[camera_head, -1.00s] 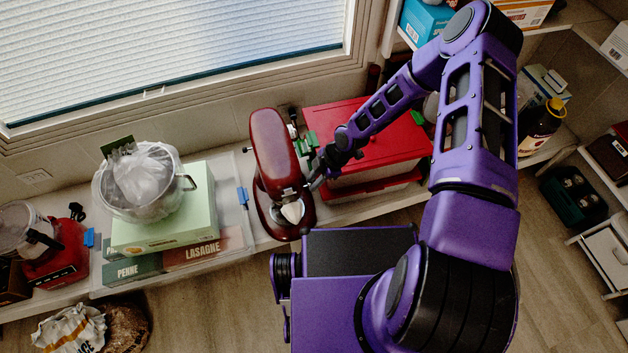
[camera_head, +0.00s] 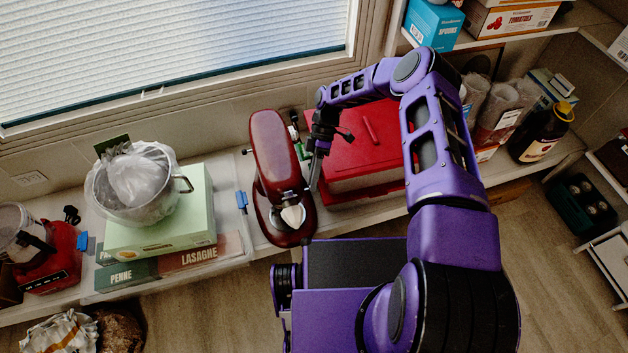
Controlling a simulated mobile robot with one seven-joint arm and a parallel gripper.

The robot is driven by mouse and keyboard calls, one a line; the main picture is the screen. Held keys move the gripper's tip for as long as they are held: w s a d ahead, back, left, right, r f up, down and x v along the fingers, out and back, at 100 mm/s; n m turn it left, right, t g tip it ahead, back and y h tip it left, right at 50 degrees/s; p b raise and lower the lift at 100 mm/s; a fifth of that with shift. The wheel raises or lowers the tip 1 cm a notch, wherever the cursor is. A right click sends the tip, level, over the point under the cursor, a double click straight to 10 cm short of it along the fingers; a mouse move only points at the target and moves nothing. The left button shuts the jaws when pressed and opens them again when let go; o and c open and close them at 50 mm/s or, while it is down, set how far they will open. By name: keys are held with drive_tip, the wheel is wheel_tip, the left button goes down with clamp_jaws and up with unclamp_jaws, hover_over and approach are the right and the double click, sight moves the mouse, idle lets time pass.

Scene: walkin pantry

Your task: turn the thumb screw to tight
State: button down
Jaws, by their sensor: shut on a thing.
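A dark red stand mixer (camera_head: 274,150) stands on the counter below the window, with a pale attachment (camera_head: 293,216) at its front end. My gripper (camera_head: 314,184) is at the right side of the mixer's head, fingers pointing down. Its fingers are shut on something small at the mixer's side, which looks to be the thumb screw. The thumb screw itself is hidden by the fingers and too small to make out, so its angle cannot be told.
A red-lidded box (camera_head: 372,140) stands close right of my gripper. A green box (camera_head: 160,225) with a metal pot (camera_head: 140,200) on it stands left of the mixer. A dark bottle (camera_head: 540,135) and packages fill the right shelf. A blue clip (camera_head: 241,200) sits near the mixer.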

drive_tip(key=shift+w+a+f+m+g, duration=0.1)
drive_tip(key=shift+f+m+g, duration=0.05)
drive_tip(key=shift+g, duration=0.4)
drive_tip(key=shift+w+f+m+g, duration=0.1)
drive_tip(key=shift+m+g, duration=0.05)
drive_tip(key=shift+g, duration=0.4)
drive_tip(key=shift+g+h, duration=0.3)
drive_tip(key=c, duration=0.7)
unclamp_jaws()
drive_tip(key=shift+c, duration=0.2)
wheel_tip(320, 180, up, 10)
drive_tip(key=p, duration=0.2)
